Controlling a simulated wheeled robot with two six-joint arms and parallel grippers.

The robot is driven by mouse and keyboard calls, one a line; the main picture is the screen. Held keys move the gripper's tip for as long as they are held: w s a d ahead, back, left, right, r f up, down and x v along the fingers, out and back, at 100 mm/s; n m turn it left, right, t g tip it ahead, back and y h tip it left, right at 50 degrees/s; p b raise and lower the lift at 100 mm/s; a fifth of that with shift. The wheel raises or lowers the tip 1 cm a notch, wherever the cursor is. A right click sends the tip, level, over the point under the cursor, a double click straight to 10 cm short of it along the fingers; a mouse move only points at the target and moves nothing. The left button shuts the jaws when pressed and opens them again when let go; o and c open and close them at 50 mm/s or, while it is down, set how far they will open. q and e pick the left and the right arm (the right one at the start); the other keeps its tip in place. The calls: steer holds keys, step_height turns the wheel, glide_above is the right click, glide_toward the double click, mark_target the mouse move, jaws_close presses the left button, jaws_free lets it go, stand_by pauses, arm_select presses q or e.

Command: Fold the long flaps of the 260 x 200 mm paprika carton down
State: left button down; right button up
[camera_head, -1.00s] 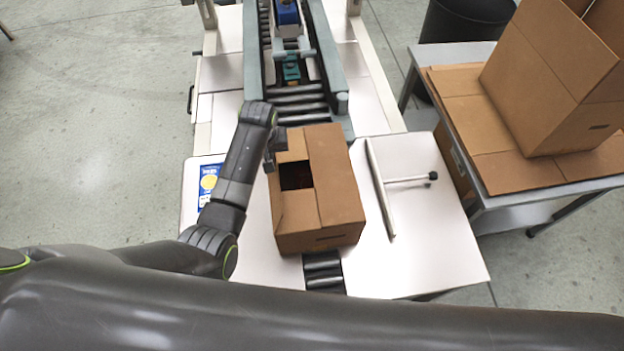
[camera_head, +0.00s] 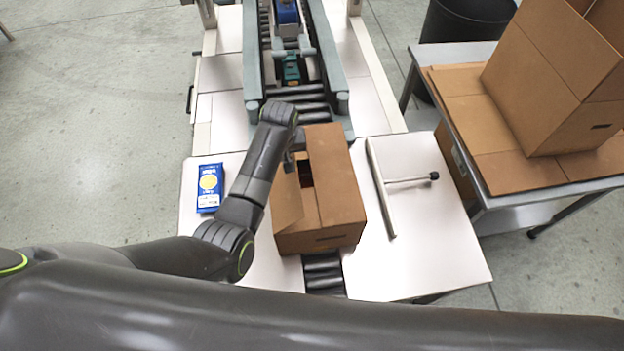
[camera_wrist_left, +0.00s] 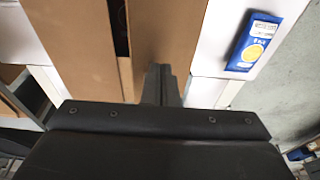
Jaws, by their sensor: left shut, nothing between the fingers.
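The paprika carton (camera_head: 318,238) stands on the rollers in the middle of the bench. Its right long flap (camera_head: 335,180) lies down over the top. Its left long flap (camera_head: 286,200) is tilted up over the left part, with a narrow dark gap between the two. My left gripper (camera_head: 289,165) is shut and empty at the outer left side of the carton, by the left flap. In the left wrist view its fingers (camera_wrist_left: 160,85) are at the edge of the left flap (camera_wrist_left: 163,35); whether they touch is unclear. My right gripper is out of view.
A blue packet (camera_head: 210,188) lies on the bench left of my left arm. A T-shaped tool (camera_head: 405,180) lies right of the carton. The roller conveyor (camera_head: 300,100) runs away behind it. A side table at the right bears a large open carton (camera_head: 550,80).

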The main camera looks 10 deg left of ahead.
mark_target(293, 158)
arm_select(q)
steer(key=shift+w+d+f+b, duration=0.25)
steer(key=shift+d+f+b, duration=0.75)
steer(key=shift+f, duration=0.2)
steer(key=shift+w+d+f, duration=0.15)
steer(key=shift+d+f, duration=0.1)
steer(key=shift+d, duration=0.2)
steer(key=f+b, duration=0.1)
steer(key=d+f+b, duration=0.1)
steer(key=f, duration=0.1)
steer(key=shift+w+d, duration=0.2)
